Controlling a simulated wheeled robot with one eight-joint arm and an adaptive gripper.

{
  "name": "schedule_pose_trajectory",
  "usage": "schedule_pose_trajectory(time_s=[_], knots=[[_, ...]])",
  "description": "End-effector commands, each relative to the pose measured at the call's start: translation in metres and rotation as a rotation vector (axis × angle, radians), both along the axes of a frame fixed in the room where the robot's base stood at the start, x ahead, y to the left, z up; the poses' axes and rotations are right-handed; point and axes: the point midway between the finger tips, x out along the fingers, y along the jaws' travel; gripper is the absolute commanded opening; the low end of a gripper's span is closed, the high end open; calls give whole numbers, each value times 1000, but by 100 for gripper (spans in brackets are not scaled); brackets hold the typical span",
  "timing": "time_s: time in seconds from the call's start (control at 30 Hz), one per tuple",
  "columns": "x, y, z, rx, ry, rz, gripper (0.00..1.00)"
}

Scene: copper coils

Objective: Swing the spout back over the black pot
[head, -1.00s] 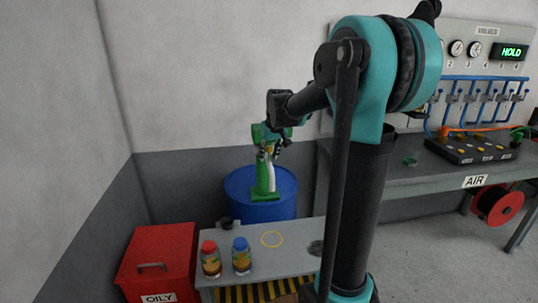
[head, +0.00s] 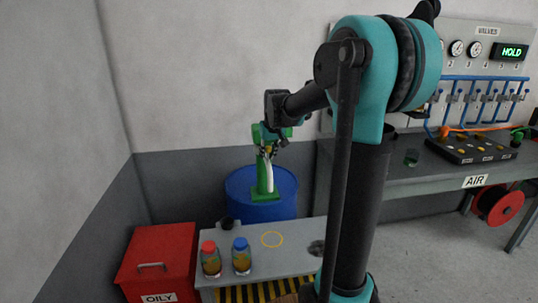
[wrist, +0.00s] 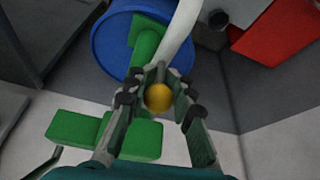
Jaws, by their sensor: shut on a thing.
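A green pump (head: 262,172) stands on a blue drum (head: 290,197). Its white spout (head: 270,178) shows in front of it, and in the wrist view the spout (wrist: 182,30) curves from beside a yellow knob (wrist: 158,97) past the top edge, so its mouth is out of view. My gripper (wrist: 160,98) is shut on the knob; in the head view my gripper (head: 268,147) is at the pump's top. The black pot (head: 228,224) stands at the back left of the grey bench; in the wrist view the pot (wrist: 205,36) is right of the spout.
The grey bench (head: 285,257) carries two jars, one with a red lid (head: 210,258) and one with a blue lid (head: 241,256), and a yellow ring mark (head: 272,239). A red OILY bin (head: 155,262) stands at left. A workbench (head: 400,180) with valves is at right.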

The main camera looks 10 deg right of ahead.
Motion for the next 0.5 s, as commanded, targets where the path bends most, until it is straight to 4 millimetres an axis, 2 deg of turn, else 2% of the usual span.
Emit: schedule_pose_trajectory(time_s=[0.27,0.5], knots=[[3,26,0,0,0,-158,0],[13,56,0,-2,0,-376,0]])
